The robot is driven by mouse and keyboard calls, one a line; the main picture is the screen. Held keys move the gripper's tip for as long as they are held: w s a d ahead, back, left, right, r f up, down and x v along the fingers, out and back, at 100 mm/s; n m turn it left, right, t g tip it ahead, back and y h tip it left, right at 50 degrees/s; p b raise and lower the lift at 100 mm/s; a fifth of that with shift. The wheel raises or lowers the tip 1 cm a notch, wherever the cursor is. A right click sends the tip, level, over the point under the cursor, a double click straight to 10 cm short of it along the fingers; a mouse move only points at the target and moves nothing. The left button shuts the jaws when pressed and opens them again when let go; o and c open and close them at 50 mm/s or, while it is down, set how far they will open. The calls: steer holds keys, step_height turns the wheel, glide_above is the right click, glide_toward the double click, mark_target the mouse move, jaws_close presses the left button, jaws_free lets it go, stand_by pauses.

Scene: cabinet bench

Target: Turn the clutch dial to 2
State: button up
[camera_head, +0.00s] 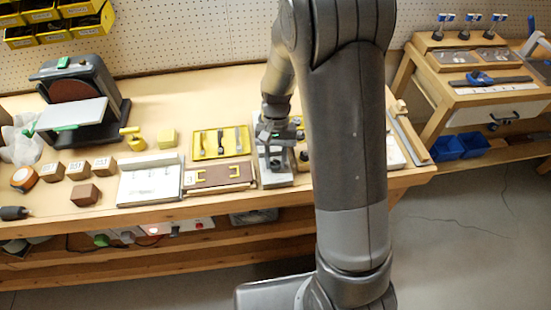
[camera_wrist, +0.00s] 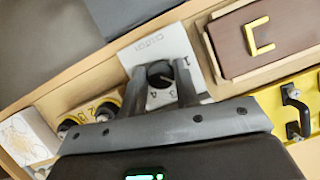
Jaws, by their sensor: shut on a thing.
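The clutch dial (camera_wrist: 160,75) is a dark round knob on a white panel (camera_wrist: 153,46) lettered CLUTCH, seen in the wrist view. Small numbers surround it; a 1 shows to its right and others show below it, partly covered. The 2 is not clearly visible, and I cannot tell which number the dial points to. My gripper (camera_wrist: 158,68) is shut on the dial, one finger on each side. In the head view my gripper (camera_head: 276,128) is low over the bench, and the dial is hidden behind it.
A brown board (camera_head: 218,175) with yellow brackets and a yellow tray (camera_head: 240,141) of tools lie beside the panel. A sander (camera_head: 85,95) stands at the left, with several wooden blocks in front. Knobs on yellow rings (camera_wrist: 103,112) sit close to my gripper in the wrist view.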

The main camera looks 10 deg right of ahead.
stand_by(0.3)
steer(key=o, duration=1)
steer(key=shift+c, duration=0.2)
steer(key=v, duration=1)
steer(key=shift+r, duration=0.4)
steer(key=shift+w, duration=0.15)
steer(key=s+d+r+n+t, duration=0.1)
steer(key=s+d+r+t, duration=0.2)
steer(key=s+r+t, duration=0.2)
steer(key=s+d+r+n+t, duration=0.1)
steer(key=s+d+r+t, duration=0.2)
steer(key=s+r, duration=0.7)
steer(key=s+t, duration=0.2)
steer(key=s, duration=0.2)
steer(key=shift+s+h, duration=0.3)
steer(key=shift+h, duration=0.1)
